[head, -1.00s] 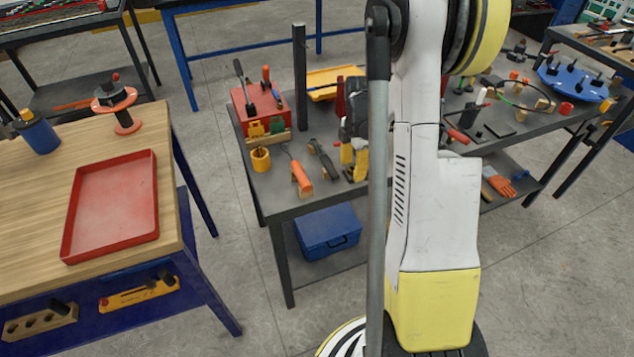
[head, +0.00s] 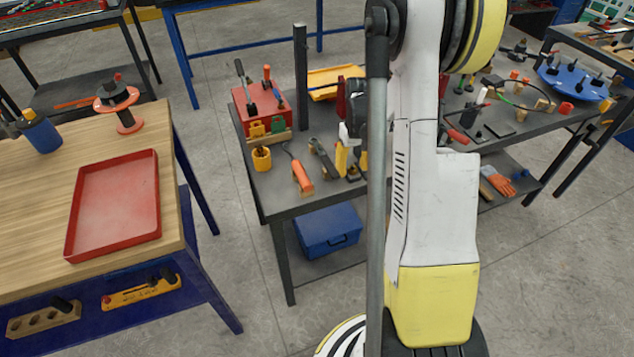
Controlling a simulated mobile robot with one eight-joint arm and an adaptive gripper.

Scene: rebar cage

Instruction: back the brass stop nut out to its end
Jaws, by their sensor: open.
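My gripper (head: 352,170) is at the front part of the dark grey bench (head: 292,205), partly behind my arm. Its yellow fingers point down and are apart. A small dark item (head: 353,174) shows low between or just behind them. I cannot make out the brass stop nut; it is too small or hidden by the gripper and arm. I cannot tell whether the fingers touch anything.
Left of the gripper are a black-handled tool (head: 321,158), an orange-handled tool (head: 302,178), a yellow cup (head: 262,158) and a red tool box (head: 262,108). A dark post (head: 300,75) stands behind. A wooden table with a red tray (head: 115,205) is at left.

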